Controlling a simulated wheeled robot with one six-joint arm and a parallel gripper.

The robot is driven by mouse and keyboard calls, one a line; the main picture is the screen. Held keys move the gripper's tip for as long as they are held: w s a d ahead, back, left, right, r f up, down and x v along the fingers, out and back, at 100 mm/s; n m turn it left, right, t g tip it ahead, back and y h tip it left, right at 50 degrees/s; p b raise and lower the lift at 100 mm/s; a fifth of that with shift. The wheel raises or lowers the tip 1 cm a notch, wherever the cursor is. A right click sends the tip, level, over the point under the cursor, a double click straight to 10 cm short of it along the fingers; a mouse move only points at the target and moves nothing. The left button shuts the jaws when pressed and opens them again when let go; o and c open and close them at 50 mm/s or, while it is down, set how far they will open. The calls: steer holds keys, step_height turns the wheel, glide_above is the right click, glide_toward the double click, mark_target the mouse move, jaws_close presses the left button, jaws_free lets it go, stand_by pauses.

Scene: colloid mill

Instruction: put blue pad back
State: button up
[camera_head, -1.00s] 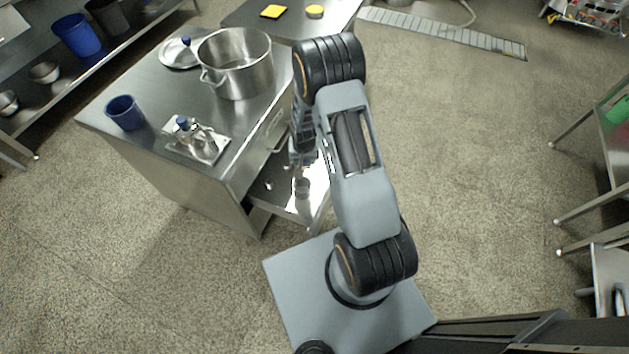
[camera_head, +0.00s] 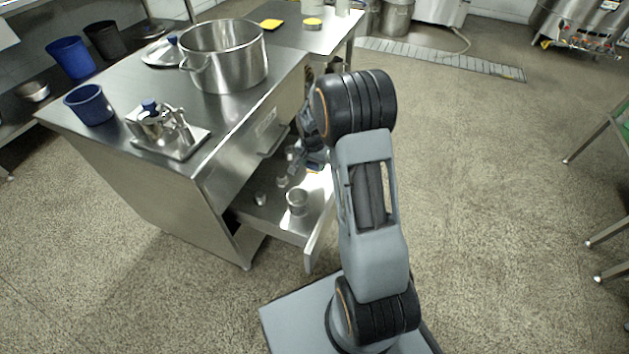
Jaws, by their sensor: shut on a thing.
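My gripper (camera_head: 312,157) hangs over the open drawer (camera_head: 270,217) of the steel cabinet, partly hidden by my own arm. It is shut on a small, flat, bluish thing (camera_head: 317,166) that looks like the blue pad; little of it shows. The drawer holds several small metal pieces and a metal cup (camera_head: 297,201) near its front right. The held thing appears above the drawer; I cannot tell whether it touches anything.
On the cabinet top stand a large steel pot (camera_head: 225,60), a blue cup (camera_head: 89,104) and a metal device on a plate (camera_head: 166,132). The drawer front (camera_head: 320,235) sticks out near my base.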

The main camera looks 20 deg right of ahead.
mark_target(313, 164)
steer(key=shift+f+b, duration=1.2)
steer(key=shift+f, duration=2.25)
steer(key=shift+f, duration=0.1)
steer(key=o, duration=0.9)
steer(key=r+p, duration=0.1)
steer(key=r, duration=0.3)
steer(key=r+p, duration=0.2)
steer(key=r, duration=0.2)
steer(key=s+a+r+p, duration=0.1)
steer(key=r, duration=0.3)
steer(key=s+a+r+n, duration=0.3)
steer(key=s+r, duration=0.1)
steer(key=s, duration=0.2)
steer(key=s+a+r+n+t, duration=0.1)
steer(key=s+a+r+n, duration=0.2)
steer(key=s+r, duration=0.2)
steer(key=s+a+r+n+y, duration=0.1)
steer(key=s+a+r+n, duration=0.2)
steer(key=s, duration=0.6)
steer(key=shift+s+r+n+t, duration=0.2)
steer(key=shift+r+n+t, duration=0.1)
steer(key=shift+r, duration=0.45)
